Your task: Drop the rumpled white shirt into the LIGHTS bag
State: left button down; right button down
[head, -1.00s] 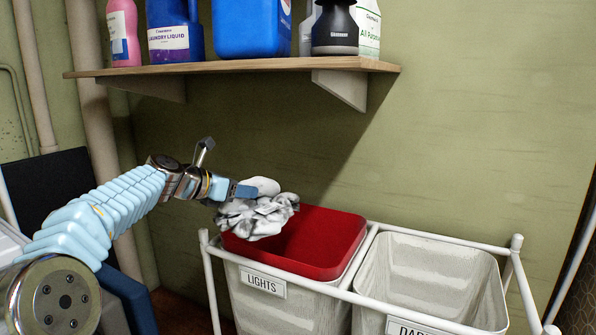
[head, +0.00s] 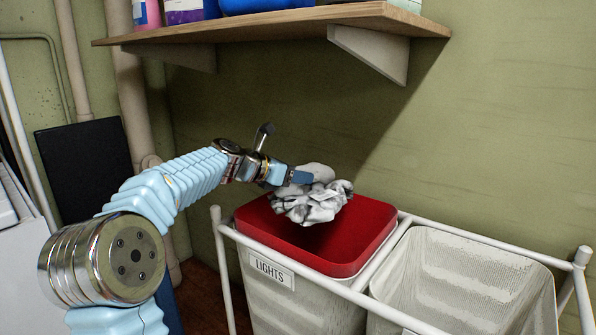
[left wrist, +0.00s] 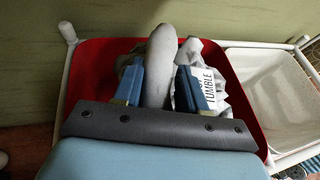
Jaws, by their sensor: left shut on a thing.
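The rumpled white shirt (head: 312,204) hangs bunched from my left gripper (head: 308,178), which is shut on it. I cannot tell whether the shirt touches the red piece. In the left wrist view, the left gripper's fingers (left wrist: 160,85) have a pale fold between them, and a printed tag shows on the shirt (left wrist: 212,57). The red piece (left wrist: 85,75) surrounds them below. The bag's inside is hidden. My right gripper is not in view.
A second pale bag (head: 455,285) stands to the right in the same white frame (head: 400,220). A wooden shelf (head: 270,28) with bottles is on the wall above. A dark panel (head: 85,170) and a pipe (head: 135,100) are at left.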

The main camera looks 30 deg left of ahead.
pick_arm(q)
jog(key=shift+f, duration=0.55)
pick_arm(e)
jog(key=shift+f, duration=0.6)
pick_arm(q)
jog(key=shift+r, duration=0.1)
jog(key=c, duration=0.5)
grip_release()
jog(key=shift+c, duration=0.2)
jog(key=v, duration=1.4)
jog(key=shift+b, duration=0.4)
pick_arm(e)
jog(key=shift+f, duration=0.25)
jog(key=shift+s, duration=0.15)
